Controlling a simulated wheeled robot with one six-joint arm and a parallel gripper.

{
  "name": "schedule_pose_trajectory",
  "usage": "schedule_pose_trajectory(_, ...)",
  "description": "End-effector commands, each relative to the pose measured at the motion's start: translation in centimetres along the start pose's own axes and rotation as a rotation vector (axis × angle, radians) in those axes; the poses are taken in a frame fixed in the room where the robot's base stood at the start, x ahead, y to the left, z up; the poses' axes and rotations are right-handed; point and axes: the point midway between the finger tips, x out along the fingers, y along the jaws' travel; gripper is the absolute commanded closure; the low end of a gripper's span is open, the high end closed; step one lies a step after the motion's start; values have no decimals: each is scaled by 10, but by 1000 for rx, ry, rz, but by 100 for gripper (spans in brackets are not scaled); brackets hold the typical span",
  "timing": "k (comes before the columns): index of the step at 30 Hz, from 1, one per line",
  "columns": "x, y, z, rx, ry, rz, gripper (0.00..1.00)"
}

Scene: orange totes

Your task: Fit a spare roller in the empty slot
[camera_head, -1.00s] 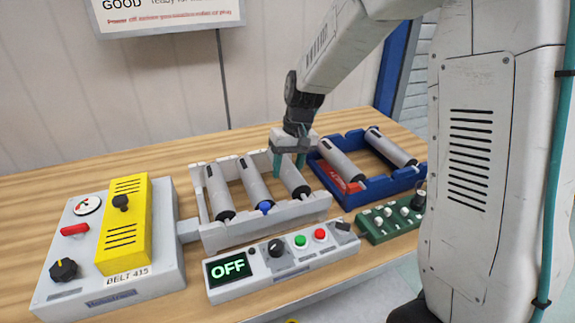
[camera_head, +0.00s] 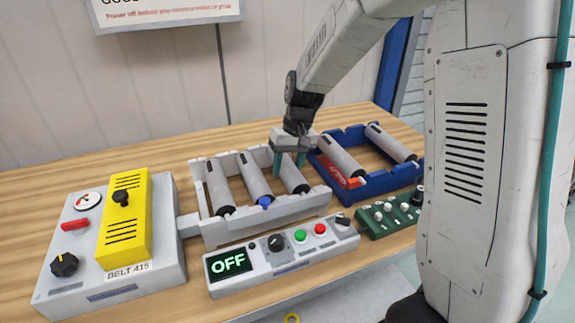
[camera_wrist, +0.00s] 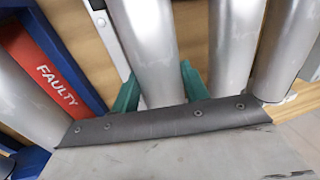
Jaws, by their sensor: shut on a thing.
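My gripper (camera_head: 289,163) is shut on a grey roller (camera_head: 292,177) at the right-hand slot of the pale grey roller frame (camera_head: 230,235). The roller lies lengthwise along the slot; I cannot tell whether its ends rest fully in the frame. In the wrist view, my teal fingers (camera_wrist: 158,92) stand on either side of this roller (camera_wrist: 145,45). The frame's left roller (camera_head: 217,187) and middle roller (camera_head: 254,178), with a blue piece at its near end, lie beside it. The blue tray (camera_head: 376,188) holds two rollers, one left (camera_head: 340,155) and one right (camera_head: 390,142).
A red FAULTY label (camera_wrist: 55,82) is in the blue tray. A control box (camera_head: 285,262) reading OFF stands in front of the frame. A grey box (camera_head: 75,285) with a yellow cover (camera_head: 125,225) is at left, a green knob panel (camera_head: 388,218) at right. Wood is clear behind.

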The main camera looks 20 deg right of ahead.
Motion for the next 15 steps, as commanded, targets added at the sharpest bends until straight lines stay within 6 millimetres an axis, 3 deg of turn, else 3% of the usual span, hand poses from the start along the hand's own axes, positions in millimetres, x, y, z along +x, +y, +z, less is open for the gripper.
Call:
schedule_pose_trajectory(3,1,0,0,0,1,0,91)
schedule_pose_trajectory(4,1,0,0,0,1,0,50)
schedule_pose_trajectory(6,1,0,0,0,1,0,30)
schedule_pose_trajectory(15,0,0,0,0,0,0,30)
